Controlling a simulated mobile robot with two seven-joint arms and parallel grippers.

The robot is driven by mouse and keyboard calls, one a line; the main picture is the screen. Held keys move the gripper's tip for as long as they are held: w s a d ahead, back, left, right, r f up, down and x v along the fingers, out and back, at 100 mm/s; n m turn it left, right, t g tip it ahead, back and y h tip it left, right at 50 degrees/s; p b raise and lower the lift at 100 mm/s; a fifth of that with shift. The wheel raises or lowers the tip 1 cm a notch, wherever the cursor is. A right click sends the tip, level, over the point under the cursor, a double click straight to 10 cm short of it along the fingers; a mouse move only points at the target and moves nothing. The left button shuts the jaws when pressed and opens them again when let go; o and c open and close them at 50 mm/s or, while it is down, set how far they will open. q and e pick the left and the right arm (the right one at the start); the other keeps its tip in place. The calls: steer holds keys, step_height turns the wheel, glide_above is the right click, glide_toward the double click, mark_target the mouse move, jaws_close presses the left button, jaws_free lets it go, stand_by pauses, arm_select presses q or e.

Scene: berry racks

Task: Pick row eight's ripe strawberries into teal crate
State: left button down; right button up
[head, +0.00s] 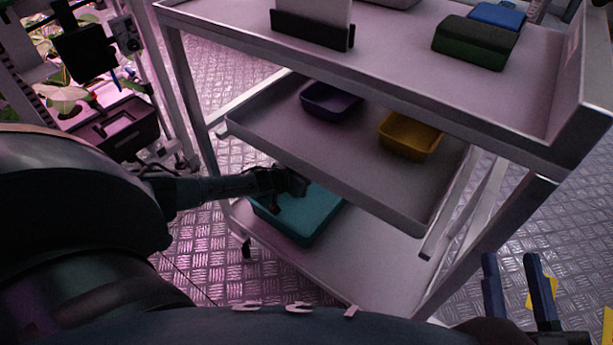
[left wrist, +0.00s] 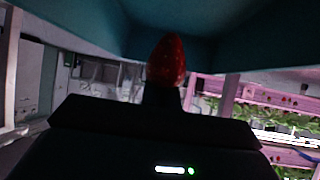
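The teal crate (head: 318,228) stands on the bottom shelf of a metal cart. My left gripper (head: 297,185) reaches in under the middle shelf and is over the crate. In the left wrist view a red ripe strawberry (left wrist: 166,60) sits at the tips of my left gripper, which looks shut on it. Teal crate walls (left wrist: 90,25) fill the top of that view, close around the berry. The crate's inside is mostly hidden by the arm and shelf. My right gripper (head: 515,285) is open and empty at the lower right, its two fingers apart.
The middle shelf (head: 300,150) holds a purple tray (head: 330,101) and a yellow tray (head: 409,136), close above my left arm. The top shelf has a green block (head: 475,43) and a blue one (head: 497,15). Plant racks (head: 70,90) stand at the left.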

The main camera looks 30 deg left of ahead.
arm_select(q)
steer(key=c, duration=2.1)
jaws_free()
steer(key=shift+c, duration=0.2)
steer(key=o, duration=0.6)
steer(key=shift+c, duration=0.2)
steer(key=shift+o, duration=0.3)
steer(key=o, duration=0.7)
